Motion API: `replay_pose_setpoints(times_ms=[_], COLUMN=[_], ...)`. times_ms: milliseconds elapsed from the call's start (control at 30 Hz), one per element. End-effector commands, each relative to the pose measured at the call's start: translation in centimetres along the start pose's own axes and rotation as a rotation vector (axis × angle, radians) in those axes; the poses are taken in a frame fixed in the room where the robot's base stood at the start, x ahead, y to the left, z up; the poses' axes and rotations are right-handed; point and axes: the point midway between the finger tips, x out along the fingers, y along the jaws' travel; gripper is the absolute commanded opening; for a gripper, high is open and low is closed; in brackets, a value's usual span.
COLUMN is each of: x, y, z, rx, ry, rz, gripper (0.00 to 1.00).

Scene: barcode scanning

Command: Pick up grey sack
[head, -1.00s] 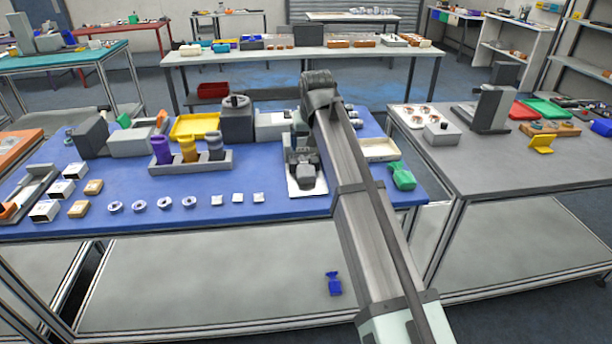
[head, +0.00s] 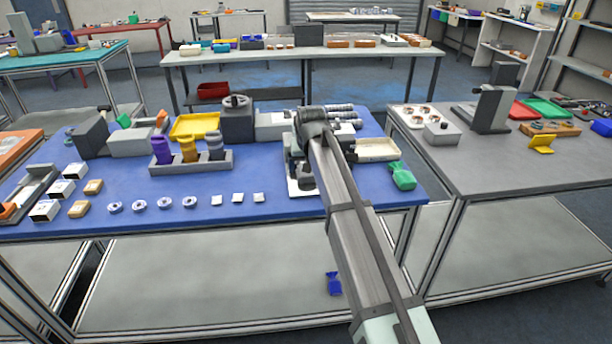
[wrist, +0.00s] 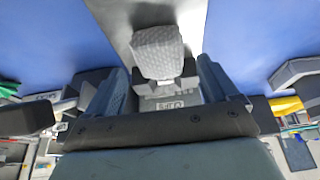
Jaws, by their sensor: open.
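The grey sack (wrist: 158,50) lies on a pale plate (wrist: 190,20) on the blue table, with its textured body facing away from my gripper in the wrist view. In the head view the sack (head: 307,182) is partly hidden by my arm. My gripper (wrist: 163,80) is open, with one finger on each side of the sack's narrow end. I cannot tell whether either finger touches it.
On the blue table (head: 270,180), a rack (head: 190,166) with purple, yellow and grey sacks stands to the left. A green sack (head: 402,176) lies to the right. A dark grey box (head: 237,122) stands behind. A blue sack (head: 333,284) lies on the lower shelf.

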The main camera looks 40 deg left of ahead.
Motion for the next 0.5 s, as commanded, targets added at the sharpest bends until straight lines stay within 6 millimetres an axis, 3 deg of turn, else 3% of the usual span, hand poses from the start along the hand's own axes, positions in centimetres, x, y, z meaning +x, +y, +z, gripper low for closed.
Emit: replay_pose_setpoints(times_ms=[200, 400, 500], x=[2.3, 2.4, 2.3], y=[0.0, 0.0, 0.0], z=[0.0, 0.0, 0.0], rx=[0.0, -0.001, -0.001], ry=[0.0, 0.001, 0.001], rz=[0.0, 0.0, 0.0], gripper=[0.87, 0.87, 0.8])
